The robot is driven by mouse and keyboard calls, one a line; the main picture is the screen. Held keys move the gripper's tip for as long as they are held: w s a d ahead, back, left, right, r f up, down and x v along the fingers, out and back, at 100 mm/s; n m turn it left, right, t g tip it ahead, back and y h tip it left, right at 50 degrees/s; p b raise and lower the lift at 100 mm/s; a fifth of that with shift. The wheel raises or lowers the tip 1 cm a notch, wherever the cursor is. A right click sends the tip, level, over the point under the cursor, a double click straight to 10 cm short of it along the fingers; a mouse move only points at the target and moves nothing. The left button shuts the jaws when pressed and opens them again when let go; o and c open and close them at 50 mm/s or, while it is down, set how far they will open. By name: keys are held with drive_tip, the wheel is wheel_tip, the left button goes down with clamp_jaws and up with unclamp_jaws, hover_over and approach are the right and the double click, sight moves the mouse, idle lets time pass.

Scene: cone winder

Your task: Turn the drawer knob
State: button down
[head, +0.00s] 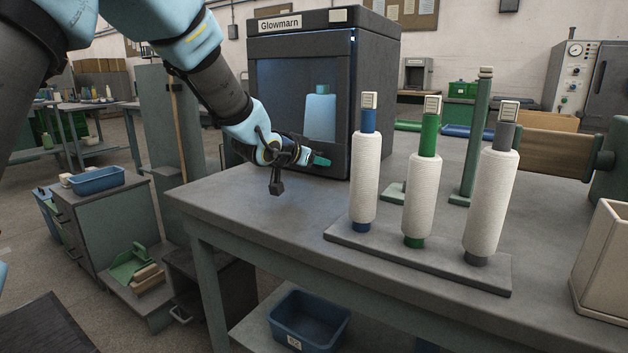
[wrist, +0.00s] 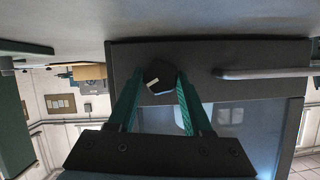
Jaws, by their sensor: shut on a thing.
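In the wrist view, a dark faceted knob (wrist: 159,78) with a white pointer mark sits on a dark front panel (wrist: 245,55). My gripper (wrist: 158,88) has its two green fingers on either side of the knob and is shut on it. In the head view, my gripper (head: 318,160) reaches the lower front of the dark cabinet (head: 378,70) labelled Glowmarn. The knob is hidden there behind my gripper and arm.
A bar handle (wrist: 265,72) runs beside the knob. The cabinet's window shows a pale blue bottle (head: 320,117). Three yarn cones, blue-ended (head: 365,180), green-ended (head: 422,195) and grey-ended (head: 492,200), stand on a base at right. The table's left front (head: 235,195) is clear.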

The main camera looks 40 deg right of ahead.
drive_tip(key=m+t+b, duration=0.1)
drive_tip(key=b, duration=0.3)
drive_tip(key=f+m+b, duration=0.1)
drive_tip(key=b, duration=0.3)
drive_tip(key=shift+s+t, duration=0.2)
drive_tip(key=shift+t, duration=0.2)
drive_tip(key=m+b, duration=0.1)
drive_tip(key=b, duration=0.2)
drive_tip(key=shift+r, duration=0.15)
drive_tip(key=shift+m+b, duration=0.3)
drive_tip(key=shift+b, duration=0.25)
drive_tip(key=shift+r+t+b, duration=0.2)
drive_tip(key=shift+t+b, duration=0.2)
drive_tip(key=shift+c, duration=1.6)
unclamp_jaws()
